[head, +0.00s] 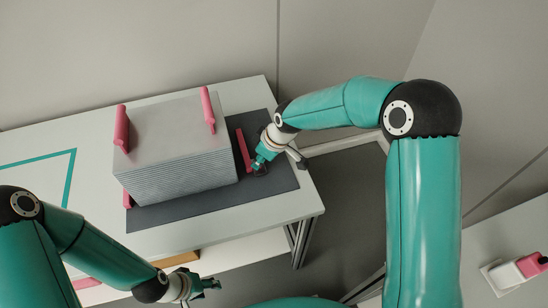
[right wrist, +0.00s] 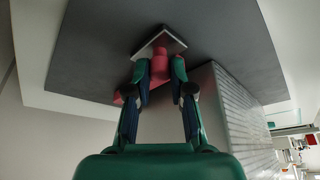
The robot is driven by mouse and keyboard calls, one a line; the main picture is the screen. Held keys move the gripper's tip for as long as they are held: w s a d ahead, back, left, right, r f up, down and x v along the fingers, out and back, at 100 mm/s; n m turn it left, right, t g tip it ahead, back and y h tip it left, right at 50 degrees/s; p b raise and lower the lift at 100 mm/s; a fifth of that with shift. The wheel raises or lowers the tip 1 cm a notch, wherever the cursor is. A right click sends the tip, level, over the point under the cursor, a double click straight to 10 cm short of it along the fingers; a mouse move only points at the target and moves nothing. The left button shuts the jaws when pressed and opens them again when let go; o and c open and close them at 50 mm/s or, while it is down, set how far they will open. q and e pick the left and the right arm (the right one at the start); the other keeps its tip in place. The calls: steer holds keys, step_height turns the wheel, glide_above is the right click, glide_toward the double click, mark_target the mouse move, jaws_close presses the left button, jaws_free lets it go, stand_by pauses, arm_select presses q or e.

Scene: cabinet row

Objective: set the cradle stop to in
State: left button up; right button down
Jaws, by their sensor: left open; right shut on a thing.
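A grey ribbed stack (head: 178,170) with a smooth top sits on a dark mat (head: 160,218) on the white table. Pink posts (head: 121,130) stand around it. One pink bar (head: 243,150) is at its right side, beside my right gripper (head: 259,168). In the right wrist view, my right gripper (right wrist: 160,75) is shut on a pink piece (right wrist: 163,46) with a pale square plate on the dark surface; I take this for the cradle stop. The fingers hide part of it, and its setting cannot be read. My left gripper (head: 205,286) is open and empty, low in front of the table.
A teal outline (head: 72,165) marks the table's left part, which is bare. A wooden piece (head: 182,259) and a pink piece (head: 86,283) show below the table's front edge. A white and pink fixture (head: 515,271) is at the lower right. Walls stand behind the table.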

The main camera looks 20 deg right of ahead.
steer(key=c, duration=1)
jaws_free()
steer(key=shift+c, duration=0.2)
steer(key=shift+r, duration=0.1)
steer(key=v, duration=1.1)
steer(key=shift+d+r, duration=0.15)
steer(key=shift+r, duration=0.15)
steer(key=shift+s, duration=0.15)
